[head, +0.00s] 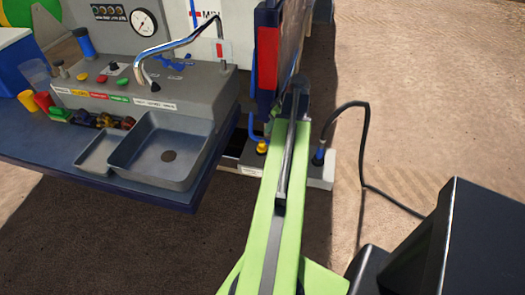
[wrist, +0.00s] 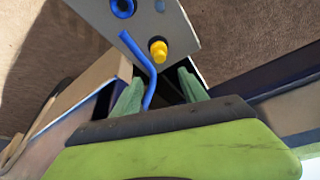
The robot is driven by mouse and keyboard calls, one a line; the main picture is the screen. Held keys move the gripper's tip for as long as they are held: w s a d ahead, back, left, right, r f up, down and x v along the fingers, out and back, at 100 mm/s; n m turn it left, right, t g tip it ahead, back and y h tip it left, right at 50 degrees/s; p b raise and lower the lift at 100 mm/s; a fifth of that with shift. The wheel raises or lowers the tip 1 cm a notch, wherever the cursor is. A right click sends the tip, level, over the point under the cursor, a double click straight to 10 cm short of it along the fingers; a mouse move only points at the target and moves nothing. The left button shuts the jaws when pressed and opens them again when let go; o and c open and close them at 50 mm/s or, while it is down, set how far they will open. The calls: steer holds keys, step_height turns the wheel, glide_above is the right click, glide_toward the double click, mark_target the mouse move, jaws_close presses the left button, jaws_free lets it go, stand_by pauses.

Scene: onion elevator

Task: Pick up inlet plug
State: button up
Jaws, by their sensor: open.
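The label "inlet plug" is not readable here, so I cannot tell for sure which part it is. A yellow plug-like cap (head: 262,147) sits on a light grey box beside the table, and it also shows in the wrist view (wrist: 158,50). A bent blue tube (head: 251,127) stands beside the cap; in the wrist view the tube (wrist: 150,86) runs down between my fingers. A blue plug (head: 318,157) with a black cable is at the box's right end. My gripper (wrist: 160,92) is open, its green fingers on either side of the tube. My arm hides the gripper in the head view.
A dark blue table (head: 50,145) with a grey sink tray (head: 187,143) and control panel stands at left. A tall red and blue panel (head: 268,45) rises behind the box. The black cable (head: 364,150) loops over bare ground, which is open at right.

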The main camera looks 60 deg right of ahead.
steer(key=b, duration=0.6)
glide_above(263, 142)
steer(key=s, duration=0.2)
step_height(263, 142, down, 8)
steer(key=b+x, duration=0.5)
steer(key=shift+s+a+f, duration=0.1)
steer(key=shift+a+f, duration=0.1)
steer(key=shift+f, duration=0.05)
steer(key=shift+r, duration=0.2)
steer(key=shift+c, duration=0.3)
jaws_close()
